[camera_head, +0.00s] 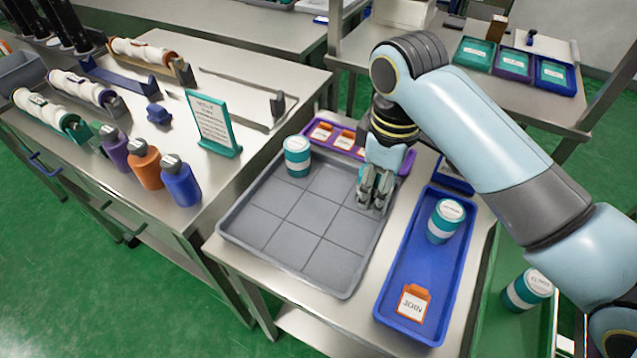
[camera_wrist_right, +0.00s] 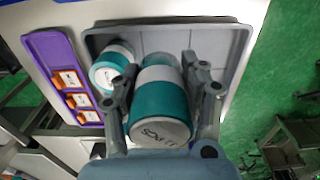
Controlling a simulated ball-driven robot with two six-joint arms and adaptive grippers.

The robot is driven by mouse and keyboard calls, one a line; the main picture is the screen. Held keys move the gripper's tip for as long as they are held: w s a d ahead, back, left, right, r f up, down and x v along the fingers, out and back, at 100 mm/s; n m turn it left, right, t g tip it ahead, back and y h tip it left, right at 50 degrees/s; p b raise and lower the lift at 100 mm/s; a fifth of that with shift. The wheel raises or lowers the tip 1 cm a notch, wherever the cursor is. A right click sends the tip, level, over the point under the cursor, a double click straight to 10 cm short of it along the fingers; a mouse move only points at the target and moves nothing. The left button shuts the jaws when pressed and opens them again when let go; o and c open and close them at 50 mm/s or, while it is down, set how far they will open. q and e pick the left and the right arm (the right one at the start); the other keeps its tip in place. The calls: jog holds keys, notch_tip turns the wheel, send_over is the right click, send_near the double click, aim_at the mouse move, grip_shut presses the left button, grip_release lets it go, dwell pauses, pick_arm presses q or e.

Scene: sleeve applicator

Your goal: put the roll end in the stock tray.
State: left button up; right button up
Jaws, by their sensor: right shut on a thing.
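My right gripper (camera_head: 375,192) is over the right part of the grey gridded tray (camera_head: 262,247). In the right wrist view its fingers (camera_wrist_right: 164,100) are shut around a teal-and-white canister (camera_wrist_right: 160,108) with a lettered end; in the head view the gripper mostly hides it. Another teal-and-white canister (camera_head: 297,156) stands in the grey tray's far left corner. A long blue tray (camera_head: 408,278) holds a third canister (camera_head: 445,221) and an orange clip marked JOIN (camera_head: 413,302). I cannot tell by label which thing is the roll end or which tray is for stock. My left gripper is out of view.
A purple tray (camera_head: 404,164) with several orange clips lies behind the grey tray. A teal-framed sign (camera_head: 212,125) and several coloured bottles (camera_head: 145,164) stand on the left bench. Another canister (camera_head: 527,288) is at the lower right, beyond the blue tray.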

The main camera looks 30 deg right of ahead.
jog(key=shift+w+a+f, duration=0.1)
jog(key=shift+w+a, duration=0.1)
jog(key=shift+w, duration=0.15)
send_near(314, 213)
jog(key=s+d, duration=0.1)
jog(key=s, duration=0.1)
jog(key=shift+s+d+f, duration=0.35)
jog(key=shift+s+d, duration=0.05)
jog(key=shift+w+a+f, duration=0.35)
jog(key=shift+w+f, duration=0.1)
jog(key=shift+w, duration=0.15)
jog(key=shift+w+a+f, duration=0.35)
jog(key=shift+w+f, duration=0.1)
jog(key=shift+w, duration=0.15)
jog(key=shift+w+a+f, duration=0.2)
jog(key=shift+f, duration=0.25)
notch_tip(314, 213, down, 3)
jog(key=shift+f, duration=0.3)
jog(key=o, duration=1.2)
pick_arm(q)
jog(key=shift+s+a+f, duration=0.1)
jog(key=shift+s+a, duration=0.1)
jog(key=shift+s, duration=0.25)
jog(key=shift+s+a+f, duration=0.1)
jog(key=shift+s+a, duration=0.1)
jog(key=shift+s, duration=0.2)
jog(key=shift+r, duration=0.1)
